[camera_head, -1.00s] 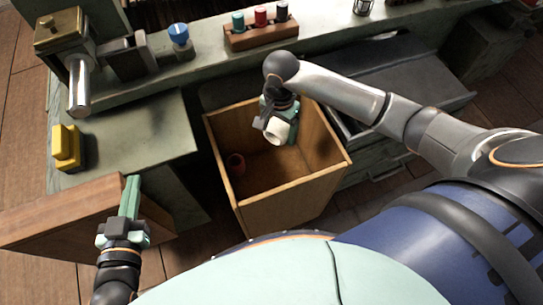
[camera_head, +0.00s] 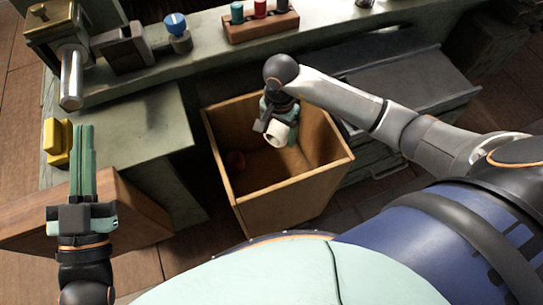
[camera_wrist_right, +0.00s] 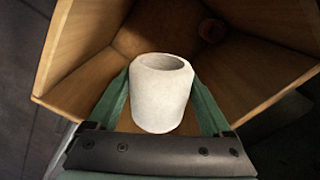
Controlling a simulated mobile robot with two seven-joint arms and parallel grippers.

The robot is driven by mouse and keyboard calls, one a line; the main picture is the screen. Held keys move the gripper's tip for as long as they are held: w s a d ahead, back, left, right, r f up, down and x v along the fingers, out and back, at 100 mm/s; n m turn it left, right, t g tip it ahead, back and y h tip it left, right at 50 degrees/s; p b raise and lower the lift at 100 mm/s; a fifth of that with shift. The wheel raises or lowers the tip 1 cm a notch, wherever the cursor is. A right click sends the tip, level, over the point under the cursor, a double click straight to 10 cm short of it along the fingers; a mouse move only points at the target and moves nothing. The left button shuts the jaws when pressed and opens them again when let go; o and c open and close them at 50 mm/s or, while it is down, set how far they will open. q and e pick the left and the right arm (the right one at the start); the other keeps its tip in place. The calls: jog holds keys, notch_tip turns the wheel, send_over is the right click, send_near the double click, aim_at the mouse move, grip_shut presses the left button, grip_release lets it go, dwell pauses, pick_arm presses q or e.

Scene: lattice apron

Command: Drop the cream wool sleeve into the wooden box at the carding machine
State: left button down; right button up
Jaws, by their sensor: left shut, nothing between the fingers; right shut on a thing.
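The cream wool sleeve (camera_head: 277,133) is a short hollow cylinder. My right gripper (camera_head: 282,122) is shut on it and holds it over the open top of the wooden box (camera_head: 297,195). In the right wrist view the sleeve (camera_wrist_right: 162,95) sits between the two green fingers, with the box's inside walls (camera_wrist_right: 110,30) beyond it. A dark red cylinder (camera_head: 236,160) lies inside the box; it also shows in the wrist view (camera_wrist_right: 211,30). My left gripper (camera_head: 83,165) is shut and empty, left of the box, above a wooden board.
A yellow block (camera_head: 57,142) is on the green bench (camera_head: 130,130) at the left. A rack with several coloured spools (camera_head: 261,22) stands on the back ledge. A blue-topped knob (camera_head: 176,27) is left of it. The wooden board (camera_head: 140,215) is by my left gripper.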

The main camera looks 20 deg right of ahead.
aim_at(279, 125)
pick_arm(q)
jog(key=shift+s+d+r+m+t+h+b, duration=0.1)
jog(key=shift+s+r+m+t+h, duration=0.1)
jog(key=shift+s+r+m+h, duration=0.35)
jog(key=shift+s+d+r+m+t+h+b, duration=0.1)
jog(key=shift+r+t+h, duration=0.15)
jog(key=shift+r, duration=0.55)
jog(key=shift+s+r+m+t+h+b, duration=0.15)
jog(key=shift+s+r+m+h, duration=0.25)
jog(key=shift+r, duration=0.3)
pick_arm(e)
jog(key=shift+f, duration=0.55)
jog(key=o, duration=0.8)
jog(key=shift+c, duration=0.2)
